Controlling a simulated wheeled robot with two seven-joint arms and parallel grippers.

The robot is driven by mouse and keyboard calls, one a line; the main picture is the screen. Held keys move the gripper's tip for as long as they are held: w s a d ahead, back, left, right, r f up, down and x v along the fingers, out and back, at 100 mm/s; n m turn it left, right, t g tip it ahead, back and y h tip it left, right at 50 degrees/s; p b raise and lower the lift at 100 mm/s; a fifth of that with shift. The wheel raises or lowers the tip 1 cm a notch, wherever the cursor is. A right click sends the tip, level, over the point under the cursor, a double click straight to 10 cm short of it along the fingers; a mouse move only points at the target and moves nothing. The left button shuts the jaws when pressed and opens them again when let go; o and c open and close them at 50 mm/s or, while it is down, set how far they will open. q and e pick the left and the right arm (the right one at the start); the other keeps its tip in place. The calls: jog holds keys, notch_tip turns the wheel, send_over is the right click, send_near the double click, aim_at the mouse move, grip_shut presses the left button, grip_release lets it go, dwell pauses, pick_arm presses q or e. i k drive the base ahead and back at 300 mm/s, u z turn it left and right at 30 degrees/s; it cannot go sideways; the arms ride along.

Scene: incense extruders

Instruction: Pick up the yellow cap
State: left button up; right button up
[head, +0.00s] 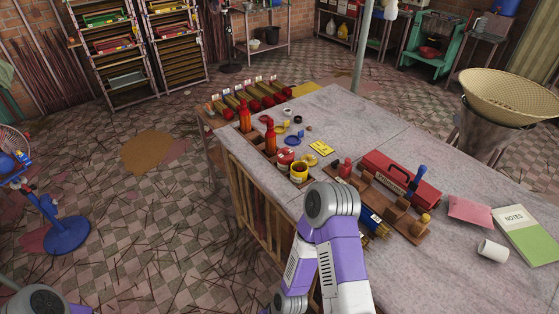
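A small round yellow piece that looks like the yellow cap (310,160) lies on the grey table (365,130), close to its left edge. It is just right of a red-topped jar (285,156) and behind a yellow jar (299,174). A smaller yellowish piece (283,124) lies farther back, too small to make out well. Neither of my grippers shows. A purple and white arm of mine rises at the bottom centre, and a grey joint of mine shows at the bottom left corner.
A blue ring-shaped piece (293,139) and a yellow card (321,148) lie near the cap. A red toolbox (401,178) and a wooden rack (395,208) stand to the right. The table's back middle is clear.

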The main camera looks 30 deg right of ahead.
aim_at(310, 160)
jog(key=u, duration=1)
jog(key=i, duration=0.95)
jog(key=z, duration=2.45)
